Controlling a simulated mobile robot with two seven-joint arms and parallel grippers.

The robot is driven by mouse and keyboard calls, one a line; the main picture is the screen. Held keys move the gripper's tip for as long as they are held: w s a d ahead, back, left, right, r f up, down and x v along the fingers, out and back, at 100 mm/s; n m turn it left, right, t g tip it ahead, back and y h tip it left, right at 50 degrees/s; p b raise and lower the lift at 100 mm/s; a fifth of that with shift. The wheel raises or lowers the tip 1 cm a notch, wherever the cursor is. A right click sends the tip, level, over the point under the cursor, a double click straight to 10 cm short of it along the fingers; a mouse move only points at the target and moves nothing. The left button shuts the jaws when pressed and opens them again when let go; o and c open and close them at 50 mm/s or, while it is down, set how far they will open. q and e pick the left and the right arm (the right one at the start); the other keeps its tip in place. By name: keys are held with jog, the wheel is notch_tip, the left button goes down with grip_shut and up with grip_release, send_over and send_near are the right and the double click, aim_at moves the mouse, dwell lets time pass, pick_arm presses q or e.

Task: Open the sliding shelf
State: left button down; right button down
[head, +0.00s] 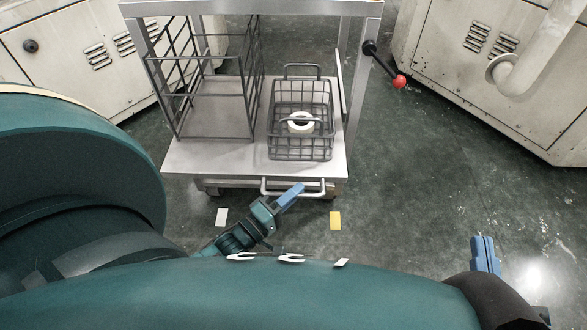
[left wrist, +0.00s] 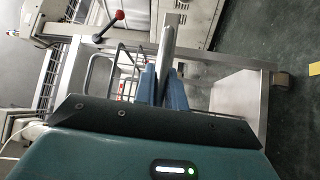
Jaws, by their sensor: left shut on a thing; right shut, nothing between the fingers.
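The sliding shelf (head: 215,155) is a flat light-grey board low in a metal cart frame. A pale bar handle (head: 318,188) runs along its front edge. My left gripper (head: 294,190) is at this handle, with its blue fingers closed on the bar. In the left wrist view, the grey bar (left wrist: 168,45) runs between the two fingers (left wrist: 162,85). My right gripper (head: 485,255) is shut and empty, low at the right, away from the cart. How far the shelf stands out of the frame is hard to tell.
On the shelf are a tall dark wire rack (head: 205,95) and a wire basket (head: 300,140) holding a white ring (head: 301,122). A red-knobbed lever (head: 398,81) sticks out right of the cart. Cream machines (head: 500,60) flank it. Floor right of the cart is clear.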

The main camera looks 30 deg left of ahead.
pick_arm(q)
jog(key=c, duration=1.5)
grip_release()
jog(key=shift+o, duration=0.2)
